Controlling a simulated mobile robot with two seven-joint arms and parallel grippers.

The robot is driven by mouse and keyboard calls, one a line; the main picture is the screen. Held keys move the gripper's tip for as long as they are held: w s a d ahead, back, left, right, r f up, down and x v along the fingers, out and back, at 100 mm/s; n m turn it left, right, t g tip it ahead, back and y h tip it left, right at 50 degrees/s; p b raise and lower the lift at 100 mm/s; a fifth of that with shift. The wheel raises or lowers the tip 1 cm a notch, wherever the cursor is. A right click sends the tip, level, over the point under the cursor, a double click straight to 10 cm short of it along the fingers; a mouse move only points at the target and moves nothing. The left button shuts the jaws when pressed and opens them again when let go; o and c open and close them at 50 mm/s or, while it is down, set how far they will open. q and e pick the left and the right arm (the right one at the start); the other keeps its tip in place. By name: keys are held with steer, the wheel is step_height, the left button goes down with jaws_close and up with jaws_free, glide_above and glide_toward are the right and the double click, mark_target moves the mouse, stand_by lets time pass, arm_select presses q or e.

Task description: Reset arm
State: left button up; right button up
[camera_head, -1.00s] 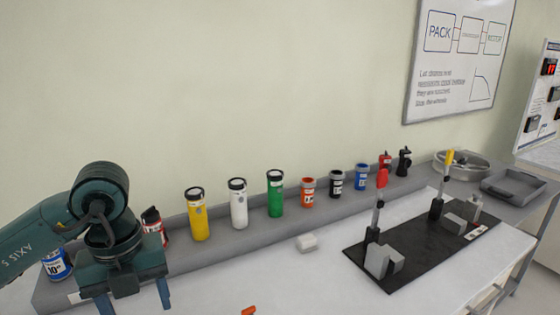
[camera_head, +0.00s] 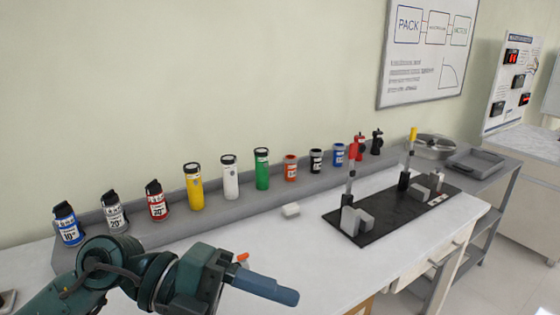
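My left arm comes in at the lower left in the head view. My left gripper (camera_head: 265,288) points to the right and slightly down over the front of the white worktop (camera_head: 225,236). It is seen from the side; one blue-grey finger shows and the other is hidden or in line with it, so I cannot tell its opening. No held object shows. My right gripper is not in view.
Several bottles, including a yellow one (camera_head: 194,187), stand on a grey ledge (camera_head: 180,229) along the wall. A small orange piece (camera_head: 243,258) lies close behind my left gripper. A black board (camera_head: 390,223) with fixtures lies right; a grey tray (camera_head: 476,160) is beyond.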

arm_select(q)
steer(key=w+a+r+n+t+h, duration=0.3)
steer(key=w+r+n+t+h, duration=0.5)
steer(key=n+t, duration=0.6)
steer(key=w+a+f+n+t+y, duration=0.2)
steer(key=a+f+n+t+y, duration=0.3)
steer(key=n+y, duration=0.45)
steer(key=w+a+f+n+t+y, duration=0.2)
steer(key=w+a+f+n+y, duration=0.1)
steer(key=a+f+n+y, duration=0.65)
steer(key=s+a+f+g+y, duration=0.1)
steer(key=s+f+g+y, duration=0.35)
steer(key=f, duration=0.45)
steer(key=s+f+g, duration=1)
steer(key=s+f, duration=0.2)
steer(key=s, duration=0.5)
steer(key=w+d+f+m+t+h, duration=0.1)
steer(key=w+d+f+t+h, duration=0.2)
steer(key=w+d+f+t, duration=0.2)
step_height(320, 180, down, 4)
steer(key=shift+w+d+r+t+h, duration=0.2)
steer(key=shift+w+t+h, duration=0.15)
steer(key=shift+w+t, duration=0.4)
